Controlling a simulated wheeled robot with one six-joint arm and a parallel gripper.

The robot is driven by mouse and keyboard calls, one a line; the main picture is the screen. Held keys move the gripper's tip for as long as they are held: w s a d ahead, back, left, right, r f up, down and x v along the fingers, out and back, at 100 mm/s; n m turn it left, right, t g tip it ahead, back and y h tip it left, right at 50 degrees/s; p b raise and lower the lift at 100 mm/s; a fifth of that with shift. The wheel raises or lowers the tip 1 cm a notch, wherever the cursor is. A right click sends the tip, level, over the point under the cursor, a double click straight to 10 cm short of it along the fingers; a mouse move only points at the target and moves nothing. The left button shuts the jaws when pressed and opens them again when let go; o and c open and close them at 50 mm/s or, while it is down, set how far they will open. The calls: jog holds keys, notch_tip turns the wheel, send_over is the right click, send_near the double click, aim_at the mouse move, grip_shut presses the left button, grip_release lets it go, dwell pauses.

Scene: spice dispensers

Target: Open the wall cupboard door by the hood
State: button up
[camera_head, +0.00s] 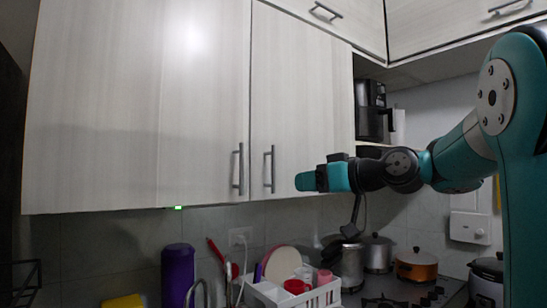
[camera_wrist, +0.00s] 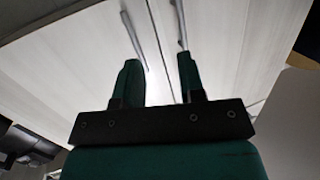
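The wall cupboard has two pale wood-grain doors, a wide left door (camera_head: 130,110) and a narrower right door (camera_head: 300,110). Both look shut. Each has an upright metal bar handle by the seam between them: the left handle (camera_head: 238,170) and the right handle (camera_head: 270,170). My gripper (camera_head: 300,181) is in front of the right door, to the right of its handle in the head view. In the wrist view, my gripper (camera_wrist: 161,68) has its two green fingers apart with nothing between them. Two bar handles show beyond the fingertips. I cannot make out a hood.
Upper cupboards (camera_head: 440,22) run above. A black appliance (camera_head: 372,110) stands in an open niche right of the doors. Below are a white dish rack (camera_head: 290,294), a purple container (camera_head: 177,273) and pots by the stove (camera_head: 400,292).

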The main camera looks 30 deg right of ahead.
jog(key=s+d+r+t, duration=0.1)
jog(key=s+d+r, duration=0.1)
jog(key=d+r, duration=0.25)
jog(key=h+p, duration=0.1)
jog(key=p, duration=0.7)
send_over(273, 184)
jog(key=shift+w+d+f+t, duration=0.15)
jog(key=shift+w+d+t, duration=0.05)
jog(key=shift+t, duration=0.2)
grip_shut()
